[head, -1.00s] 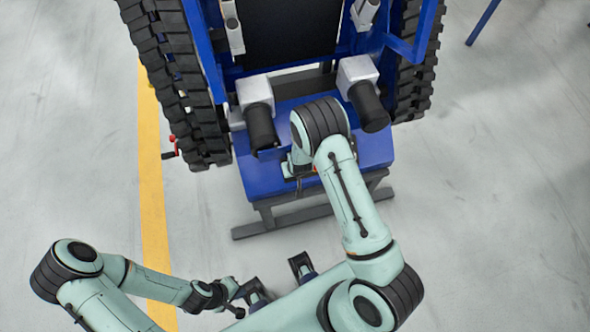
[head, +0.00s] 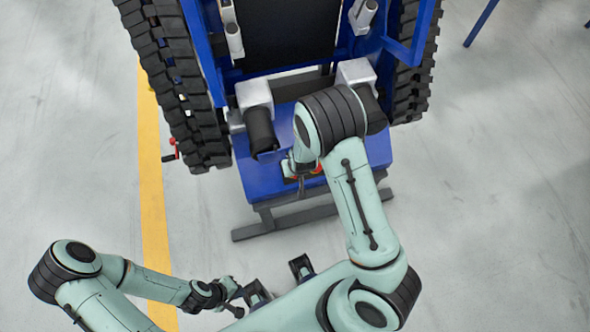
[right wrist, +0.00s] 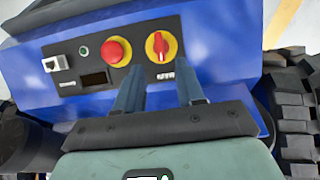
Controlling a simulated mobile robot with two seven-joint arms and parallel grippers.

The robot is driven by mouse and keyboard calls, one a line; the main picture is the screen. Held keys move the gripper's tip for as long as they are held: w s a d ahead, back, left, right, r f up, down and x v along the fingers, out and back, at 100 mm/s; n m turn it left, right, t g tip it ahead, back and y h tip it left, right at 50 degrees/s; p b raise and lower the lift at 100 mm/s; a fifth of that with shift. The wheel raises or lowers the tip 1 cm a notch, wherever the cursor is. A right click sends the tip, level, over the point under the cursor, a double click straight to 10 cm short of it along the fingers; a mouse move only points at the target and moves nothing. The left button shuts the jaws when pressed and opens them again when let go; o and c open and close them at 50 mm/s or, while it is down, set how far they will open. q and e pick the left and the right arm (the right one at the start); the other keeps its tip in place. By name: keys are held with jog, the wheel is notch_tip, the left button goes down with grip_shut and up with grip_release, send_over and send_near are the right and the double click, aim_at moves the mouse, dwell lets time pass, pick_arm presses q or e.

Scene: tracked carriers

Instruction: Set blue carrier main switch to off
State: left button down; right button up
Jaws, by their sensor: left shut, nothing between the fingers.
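The blue carrier (head: 243,172) stands ahead, with its control panel facing me. In the right wrist view the main switch (right wrist: 161,46) is a red rotary knob on a yellow round plate, its handle roughly upright. A red mushroom button (right wrist: 113,52) on yellow sits left of it. My right gripper (right wrist: 160,84) is open and empty, its two fingers apart just below the switch; I cannot tell whether they touch the panel. In the head view my right arm hides most of the panel. My left gripper (head: 234,297) is shut and empty at the lower left, away from the carrier.
Black rubber tracks (head: 180,85) flank the carrier. Two black cylinders on light housings (head: 262,130) stick out above the panel. The panel also has a small green light (right wrist: 84,51) and a key-like silver switch (right wrist: 55,63).

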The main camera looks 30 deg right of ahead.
jog(key=shift+p+v, duration=0.35)
jog(key=shift+v, duration=1.7)
